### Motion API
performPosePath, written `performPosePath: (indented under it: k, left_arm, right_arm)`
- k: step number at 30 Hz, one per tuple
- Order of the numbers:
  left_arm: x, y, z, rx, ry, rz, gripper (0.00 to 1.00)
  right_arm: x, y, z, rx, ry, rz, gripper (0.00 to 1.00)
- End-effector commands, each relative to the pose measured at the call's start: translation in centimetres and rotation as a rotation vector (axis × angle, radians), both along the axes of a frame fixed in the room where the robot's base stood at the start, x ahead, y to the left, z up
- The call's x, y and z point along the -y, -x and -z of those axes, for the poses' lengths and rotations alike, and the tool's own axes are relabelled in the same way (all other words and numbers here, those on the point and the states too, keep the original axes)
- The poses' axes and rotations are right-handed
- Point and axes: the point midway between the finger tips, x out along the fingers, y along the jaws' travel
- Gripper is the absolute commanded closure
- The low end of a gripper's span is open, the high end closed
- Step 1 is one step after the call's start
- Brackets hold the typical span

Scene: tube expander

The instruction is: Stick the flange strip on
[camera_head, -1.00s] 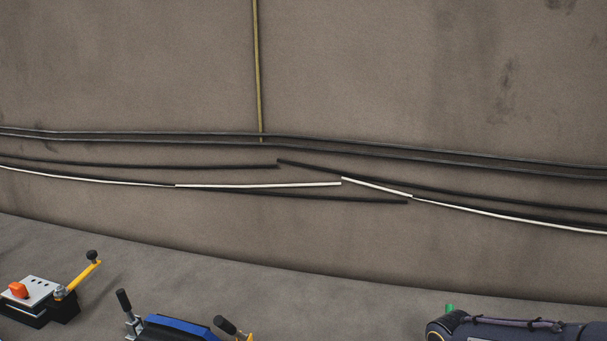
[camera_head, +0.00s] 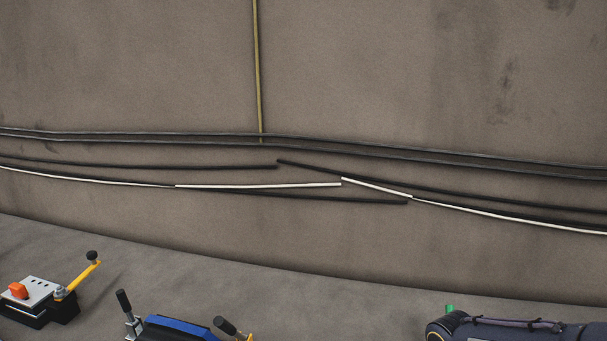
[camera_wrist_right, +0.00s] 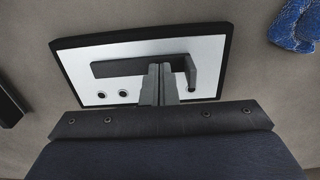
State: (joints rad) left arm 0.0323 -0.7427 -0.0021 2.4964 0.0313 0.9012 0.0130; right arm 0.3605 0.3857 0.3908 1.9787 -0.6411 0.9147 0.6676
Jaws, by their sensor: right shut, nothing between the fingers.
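I cannot tell for sure which piece is the flange strip. In the head view, white strips run along the wall, with one loose-looking end piece (camera_head: 260,185) and a slanted piece (camera_head: 376,187) meeting near the middle. Dark strips (camera_head: 345,174) run beside them, and their ends overlap. My right gripper (camera_wrist_right: 158,75) shows in the right wrist view, shut and empty, its fingers over a white panel (camera_wrist_right: 215,52) with a black border and a dark L-shaped part (camera_wrist_right: 122,67). Whether they touch it is unclear. My left gripper is in neither view.
A double dark line (camera_head: 400,152) and a vertical yellowish strip (camera_head: 258,70) are on the wall. On the floor stand a device with an orange switch and yellow lever (camera_head: 38,293) and a blue tool with black handles (camera_head: 180,326). A blue crumpled item (camera_wrist_right: 293,25) lies at upper right.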

Motion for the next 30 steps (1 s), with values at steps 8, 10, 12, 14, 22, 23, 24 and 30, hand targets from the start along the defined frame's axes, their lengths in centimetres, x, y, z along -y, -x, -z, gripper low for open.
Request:
performPosePath:
  k: [8, 10, 12, 14, 22, 23, 24, 30]
  left_arm:
    - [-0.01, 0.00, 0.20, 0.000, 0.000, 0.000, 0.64]
    - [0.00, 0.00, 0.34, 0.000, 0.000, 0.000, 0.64]
    - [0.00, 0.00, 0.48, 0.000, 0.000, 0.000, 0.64]
    - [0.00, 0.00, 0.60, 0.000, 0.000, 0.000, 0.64]
    - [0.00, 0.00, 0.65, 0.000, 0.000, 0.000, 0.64]
    - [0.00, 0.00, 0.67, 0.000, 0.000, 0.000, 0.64]
    - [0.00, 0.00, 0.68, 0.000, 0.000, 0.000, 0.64]
    - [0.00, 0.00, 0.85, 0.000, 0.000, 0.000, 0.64]
  right_arm:
    - [0.00, 0.00, 0.21, 0.000, 0.000, 0.000, 1.00]
    - [0.00, 0.00, 0.36, 0.000, 0.000, 0.000, 1.00]
    - [0.00, 0.00, 0.51, 0.000, 0.000, 0.000, 1.00]
    - [0.00, 0.00, 0.63, 0.000, 0.000, 0.000, 1.00]
    - [0.00, 0.00, 0.70, 0.000, 0.000, 0.000, 1.00]
    - [0.00, 0.00, 0.70, 0.000, 0.000, 0.000, 1.00]
    - [0.00, 0.01, 0.72, 0.000, 0.000, 0.000, 1.00]
    - [0.00, 0.01, 0.83, 0.000, 0.000, 0.000, 1.00]
